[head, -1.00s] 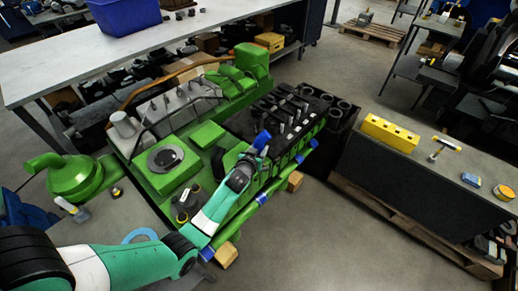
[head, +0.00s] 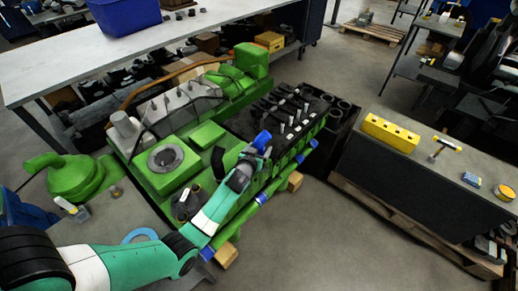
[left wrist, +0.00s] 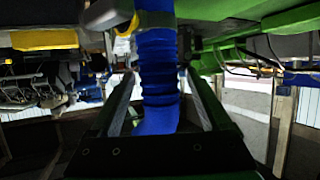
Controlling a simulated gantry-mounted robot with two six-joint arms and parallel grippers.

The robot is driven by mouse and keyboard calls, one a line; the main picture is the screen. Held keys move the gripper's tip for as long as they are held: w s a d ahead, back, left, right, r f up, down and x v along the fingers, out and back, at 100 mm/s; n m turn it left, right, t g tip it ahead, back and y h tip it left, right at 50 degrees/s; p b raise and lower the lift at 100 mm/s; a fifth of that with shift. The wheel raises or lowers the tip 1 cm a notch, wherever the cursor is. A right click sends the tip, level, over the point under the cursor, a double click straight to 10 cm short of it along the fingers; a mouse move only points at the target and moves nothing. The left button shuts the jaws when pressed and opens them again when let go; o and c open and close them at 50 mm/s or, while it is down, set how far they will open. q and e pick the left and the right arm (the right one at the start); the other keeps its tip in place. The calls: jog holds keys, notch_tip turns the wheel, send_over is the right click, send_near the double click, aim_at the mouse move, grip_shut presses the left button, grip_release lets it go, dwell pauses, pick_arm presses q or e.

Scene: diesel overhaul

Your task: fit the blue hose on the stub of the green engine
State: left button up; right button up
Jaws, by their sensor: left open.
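The green engine (head: 172,182) stands in the middle of the head view. The blue hose (head: 263,138) shows as a short piece at the engine's near right side, beside the dark cylinder row. In the left wrist view the ribbed blue hose (left wrist: 158,75) runs upright between my two fingers. My left gripper (head: 256,151) is open, with a finger on either side of the hose; gaps show beside it. A metal and yellowish ring-like part (left wrist: 122,18) is at the hose's upper end. I cannot tell the stub apart or how the hose sits on it. My right gripper is not in view.
A long grey bench (head: 60,62) with a blue bin (head: 124,14) stands behind the engine. A dark-sided bench (head: 420,205) on a pallet, with a yellow block (head: 391,133), stands at the right.

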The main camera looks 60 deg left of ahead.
pick_arm(q)
jog(key=p+v, duration=0.4)
jog(key=v, duration=0.7)
jog(key=shift+s+d, duration=0.2)
jog(key=shift+d, duration=0.05)
